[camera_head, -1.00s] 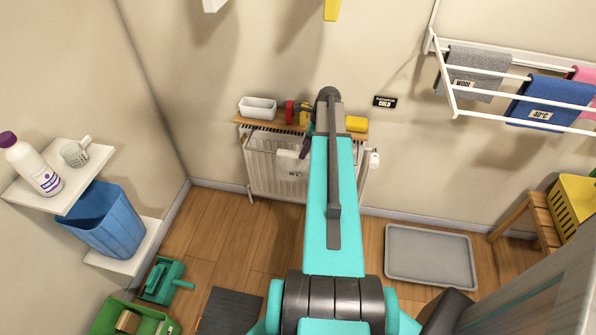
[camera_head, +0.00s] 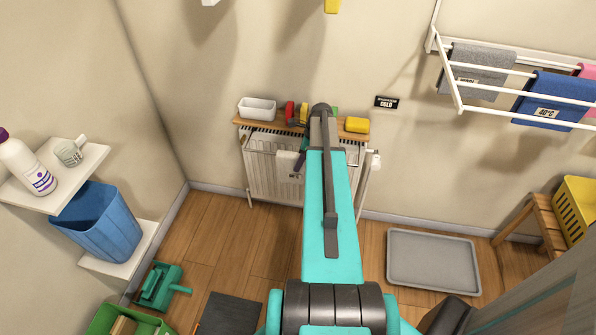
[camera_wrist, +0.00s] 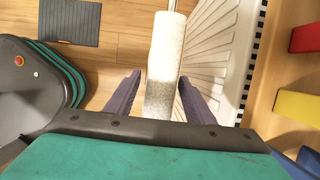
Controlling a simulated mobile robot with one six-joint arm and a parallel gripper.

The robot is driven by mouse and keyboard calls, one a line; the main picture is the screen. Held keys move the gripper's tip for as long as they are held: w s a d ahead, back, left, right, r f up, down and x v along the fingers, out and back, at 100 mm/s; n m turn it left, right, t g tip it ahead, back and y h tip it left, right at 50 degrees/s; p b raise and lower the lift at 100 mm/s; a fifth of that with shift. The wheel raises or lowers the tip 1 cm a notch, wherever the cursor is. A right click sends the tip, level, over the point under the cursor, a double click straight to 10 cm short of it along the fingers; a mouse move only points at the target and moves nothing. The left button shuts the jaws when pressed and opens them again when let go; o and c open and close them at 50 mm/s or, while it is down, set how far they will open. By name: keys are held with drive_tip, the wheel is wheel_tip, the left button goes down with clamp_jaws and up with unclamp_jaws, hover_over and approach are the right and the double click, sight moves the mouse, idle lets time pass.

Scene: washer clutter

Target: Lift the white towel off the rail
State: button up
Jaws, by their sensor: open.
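The white towel (camera_head: 287,163) hangs on the rail at the front of the white radiator (camera_head: 262,165), partly hidden by my arm in the head view. In the wrist view the towel (camera_wrist: 166,55) runs upward as a narrow, speckled white strip. My gripper (camera_wrist: 159,82) is open, with one dark purple finger on each side of the towel's near end. I cannot tell whether either finger touches it. In the head view my gripper is mostly hidden behind the arm.
A wooden shelf (camera_head: 240,121) above the radiator holds a white tub (camera_head: 257,109), red and yellow items and a yellow block (camera_head: 357,125). A drying rack (camera_head: 455,95) with towels is at upper right.

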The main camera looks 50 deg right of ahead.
drive_tip(key=c, duration=1)
drive_tip(key=shift+w+r+p, duration=0.1)
drive_tip(key=shift+r+p, duration=5.55)
drive_tip(key=shift+r, duration=3.15)
drive_tip(key=shift+c, duration=0.2)
